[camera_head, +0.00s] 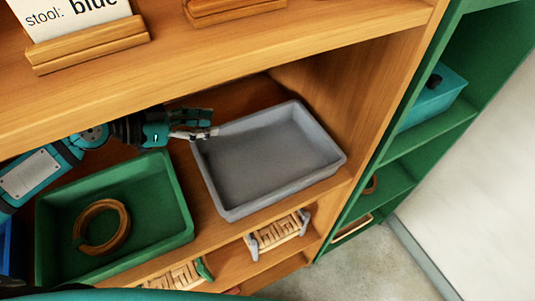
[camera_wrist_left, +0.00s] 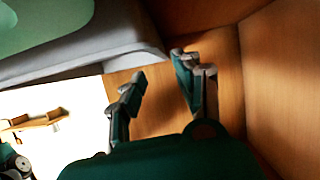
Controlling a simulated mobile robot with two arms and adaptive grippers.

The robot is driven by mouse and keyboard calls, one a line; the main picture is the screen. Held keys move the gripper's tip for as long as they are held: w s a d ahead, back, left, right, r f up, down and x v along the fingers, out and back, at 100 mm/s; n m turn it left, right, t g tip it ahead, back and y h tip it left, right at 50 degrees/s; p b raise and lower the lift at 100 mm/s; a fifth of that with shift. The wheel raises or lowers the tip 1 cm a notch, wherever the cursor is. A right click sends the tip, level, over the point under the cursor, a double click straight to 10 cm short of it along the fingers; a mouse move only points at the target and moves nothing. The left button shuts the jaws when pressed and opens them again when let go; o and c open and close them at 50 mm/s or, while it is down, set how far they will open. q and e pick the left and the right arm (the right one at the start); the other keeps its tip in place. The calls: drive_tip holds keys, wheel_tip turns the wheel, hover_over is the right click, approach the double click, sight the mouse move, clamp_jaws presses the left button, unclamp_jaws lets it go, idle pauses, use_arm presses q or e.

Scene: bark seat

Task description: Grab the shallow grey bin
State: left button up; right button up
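The shallow grey bin (camera_head: 270,157) is an empty rectangular tray on the shelf, right of the green bin. My left gripper (camera_head: 212,132) reaches in from the left, its fingertips at the grey bin's back left corner. In the left wrist view, the two fingers (camera_wrist_left: 158,68) are spread apart, just beyond the grey bin's outer wall (camera_wrist_left: 85,48). Whether they touch the rim is hard to tell. My right gripper is in neither view.
A green bin (camera_head: 172,190) holding a brown ring (camera_head: 102,228) stands to the left, below my left arm. The upper shelf board (camera_head: 240,62) overhangs the bins. A wooden side panel (camera_head: 360,90) closes the right. Small woven stools (camera_head: 277,235) sit on the shelf below.

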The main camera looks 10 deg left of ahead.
sight(239, 122)
use_arm(q)
drive_tip(key=x, duration=0.3)
drive_tip(key=shift+w+d+f+p, duration=0.1)
drive_tip(key=shift+w+d+p, duration=0.1)
drive_tip(key=shift+p, duration=0.15)
drive_tip(key=p+x, duration=0.1)
drive_tip(key=x, duration=0.3)
drive_tip(key=shift+w+d+f, duration=0.15)
drive_tip(key=shift+w+d, duration=0.05)
drive_tip(key=shift+d, duration=0.1)
drive_tip(key=shift+w+d+f, duration=0.1)
drive_tip(key=shift+d, duration=0.05)
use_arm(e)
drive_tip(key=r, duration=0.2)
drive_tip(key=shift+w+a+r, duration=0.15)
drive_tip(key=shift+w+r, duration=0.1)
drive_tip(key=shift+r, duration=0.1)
use_arm(q)
clamp_jaws()
